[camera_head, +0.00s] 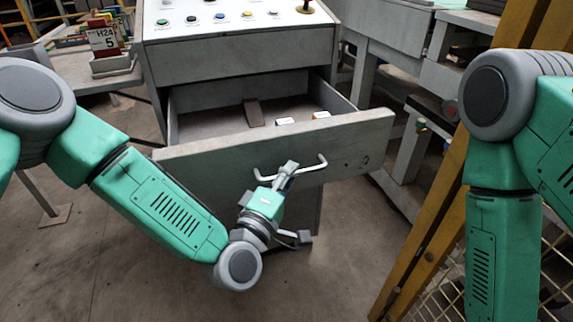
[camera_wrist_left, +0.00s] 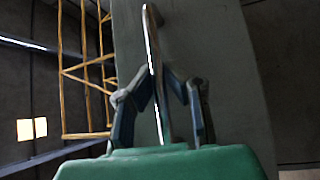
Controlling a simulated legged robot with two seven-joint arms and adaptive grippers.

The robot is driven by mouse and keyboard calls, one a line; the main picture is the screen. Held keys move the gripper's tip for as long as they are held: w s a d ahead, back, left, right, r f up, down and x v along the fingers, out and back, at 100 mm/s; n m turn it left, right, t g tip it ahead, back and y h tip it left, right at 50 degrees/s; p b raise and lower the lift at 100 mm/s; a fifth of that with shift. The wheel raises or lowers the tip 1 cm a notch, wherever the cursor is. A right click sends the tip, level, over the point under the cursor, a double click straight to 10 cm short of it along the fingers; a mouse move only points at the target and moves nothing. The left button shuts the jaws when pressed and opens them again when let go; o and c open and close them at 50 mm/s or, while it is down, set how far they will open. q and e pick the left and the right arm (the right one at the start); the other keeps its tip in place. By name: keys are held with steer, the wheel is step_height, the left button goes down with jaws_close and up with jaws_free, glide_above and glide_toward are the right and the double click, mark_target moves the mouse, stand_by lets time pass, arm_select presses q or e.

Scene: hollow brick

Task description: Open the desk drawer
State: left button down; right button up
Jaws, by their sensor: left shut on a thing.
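The grey desk drawer (camera_head: 240,147) is pulled out from the desk in the head view, and its inside shows. A pale metal bar handle (camera_head: 312,166) is on its front panel. My left gripper (camera_head: 287,170) is shut on the handle near its middle. In the left wrist view the handle (camera_wrist_left: 153,60) runs between the two fingers of my left gripper (camera_wrist_left: 160,80). Inside the drawer lie a dark block (camera_head: 253,112) and two small white-topped items (camera_head: 303,119). My right arm hangs at the right, and its gripper is out of the picture.
The desk top (camera_head: 235,25) carries several coloured buttons and a red knob. A yellow frame (camera_head: 440,215) stands close to my right arm. The floor left of the drawer is clear.

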arm_select(q)
steer(key=shift+s+d+f, duration=0.15)
steer(key=shift+s+f, duration=0.2)
steer(key=shift+s, duration=0.25)
steer(key=c, duration=1.6)
jaws_free()
steer(key=shift+w, duration=0.1)
steer(key=shift+r, duration=0.15)
steer(key=v, duration=1.2)
steer(key=shift+w, duration=0.1)
